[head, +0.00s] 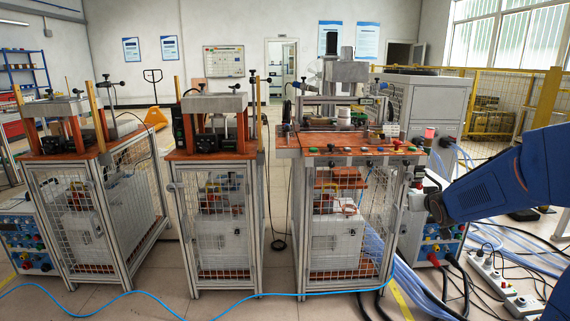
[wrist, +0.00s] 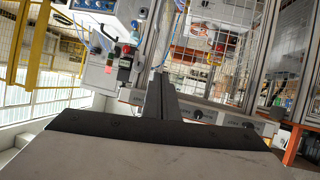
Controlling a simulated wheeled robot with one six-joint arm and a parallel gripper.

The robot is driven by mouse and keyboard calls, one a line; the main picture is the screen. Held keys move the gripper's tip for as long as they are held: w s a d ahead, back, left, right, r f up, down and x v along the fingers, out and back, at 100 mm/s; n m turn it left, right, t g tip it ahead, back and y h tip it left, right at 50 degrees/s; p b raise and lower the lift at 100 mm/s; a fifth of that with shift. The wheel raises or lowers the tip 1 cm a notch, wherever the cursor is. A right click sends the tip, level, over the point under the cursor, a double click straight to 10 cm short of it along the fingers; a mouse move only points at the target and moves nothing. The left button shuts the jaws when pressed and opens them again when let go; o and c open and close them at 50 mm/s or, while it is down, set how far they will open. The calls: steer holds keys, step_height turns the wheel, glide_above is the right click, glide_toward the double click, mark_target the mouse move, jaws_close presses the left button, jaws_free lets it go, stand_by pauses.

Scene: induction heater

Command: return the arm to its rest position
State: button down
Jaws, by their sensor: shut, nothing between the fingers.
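My blue arm (head: 495,185) reaches in from the right edge of the head view and points left. Its dark front end is beside the right front corner of the rightmost workstation (head: 345,150). In the wrist view my gripper (wrist: 162,85) shows as two dark fingers pressed together, with nothing between them. The fingers stand clear of the equipment seen behind them. In the head view the fingertips cannot be made out clearly.
Two more caged workstations stand in the middle (head: 212,155) and at the left (head: 75,155). A grey cabinet (head: 432,100) and yellow fence (head: 500,95) are behind the arm. Cables and a power strip (head: 495,280) lie on the floor at right. Floor at front left holds a blue cable.

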steer(key=s+a+f+g, duration=0.1)
steer(key=s+a, duration=0.4)
steer(key=s, duration=0.9)
steer(key=s+a+f+g+y, duration=0.1)
steer(key=s+a+g, duration=0.3)
steer(key=s, duration=1.1)
steer(key=s+a+f+g+y, duration=0.1)
steer(key=s+a+f+g, duration=0.2)
steer(key=s, duration=1.1)
steer(key=a, duration=0.3)
steer(key=shift+s+a+n, duration=0.2)
steer(key=shift+s+n, duration=0.1)
